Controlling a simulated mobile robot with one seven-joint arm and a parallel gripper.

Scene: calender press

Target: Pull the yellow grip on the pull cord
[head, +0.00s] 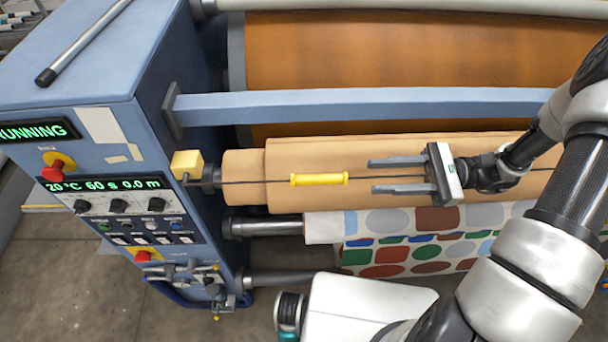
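The yellow grip (319,179) is a small spool-shaped handle on the thin dark pull cord (262,182). The cord runs level across the front of the brown roll, from a yellow box (187,164) on the machine's side. My gripper (371,176) comes from the right with its two fingers parted and pointing left. Its fingertips are a little to the right of the yellow grip, with a gap between. The cord appears to pass between the fingers in the picture; I cannot tell their depth apart. Nothing is held.
A blue crossbar (350,106) runs above the cord. The brown paper roll (235,165) lies behind it, with a patterned fabric roll (400,222) below. The blue control cabinet (60,110) has red buttons, knobs and a display reading RUNNING.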

